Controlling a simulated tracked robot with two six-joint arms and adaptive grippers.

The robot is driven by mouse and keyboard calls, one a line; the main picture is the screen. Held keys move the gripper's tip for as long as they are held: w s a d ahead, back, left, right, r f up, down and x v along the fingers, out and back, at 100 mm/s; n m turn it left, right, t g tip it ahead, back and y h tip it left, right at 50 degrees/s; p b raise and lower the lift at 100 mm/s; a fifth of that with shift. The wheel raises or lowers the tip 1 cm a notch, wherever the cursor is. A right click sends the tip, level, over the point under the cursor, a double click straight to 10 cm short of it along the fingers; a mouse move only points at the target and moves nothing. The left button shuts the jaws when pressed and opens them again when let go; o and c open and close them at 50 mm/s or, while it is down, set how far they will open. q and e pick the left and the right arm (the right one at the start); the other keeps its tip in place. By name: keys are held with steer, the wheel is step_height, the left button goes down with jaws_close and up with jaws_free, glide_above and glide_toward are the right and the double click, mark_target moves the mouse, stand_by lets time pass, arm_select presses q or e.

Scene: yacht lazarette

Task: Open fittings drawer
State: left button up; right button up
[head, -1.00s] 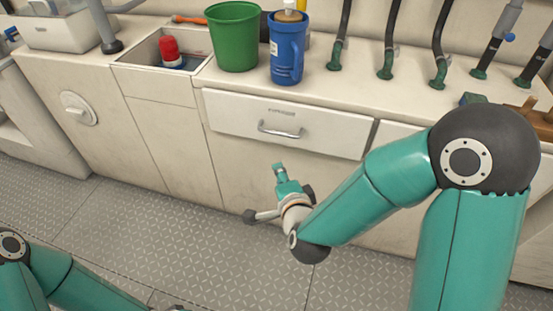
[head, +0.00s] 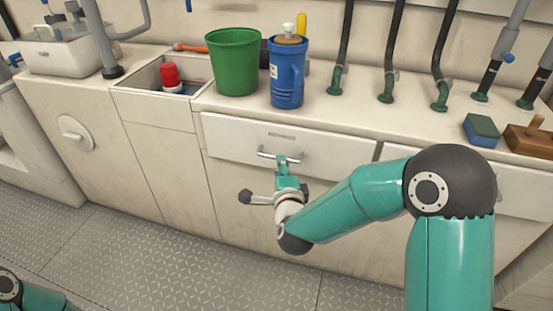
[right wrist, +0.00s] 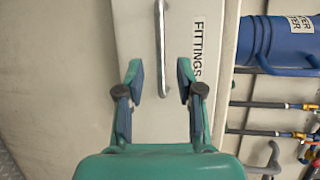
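The fittings drawer (head: 235,137) is a wide pale front under the counter, and it looks closed. Its label reads FITTINGS in the right wrist view (right wrist: 198,48). A metal bar handle (head: 266,155) runs across the drawer; it also shows in the right wrist view (right wrist: 162,45). My right gripper (head: 282,162) is at the handle in the head view. In the right wrist view its two fingers (right wrist: 159,75) are open, with the handle's end between them in the picture. I cannot tell whether they touch it. My left gripper is out of view; only part of its arm shows at lower left.
A green bucket (head: 234,62) and a blue jug (head: 288,75) stand on the counter above the drawer. A sink (head: 126,78) holds a red-topped item. A sponge (head: 481,130) and wooden block lie at right. The patterned floor (head: 160,255) is clear.

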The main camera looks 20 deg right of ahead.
steer(key=x, duration=0.6)
steer(key=shift+c, duration=0.4)
steer(key=shift+s, duration=0.1)
jaws_close()
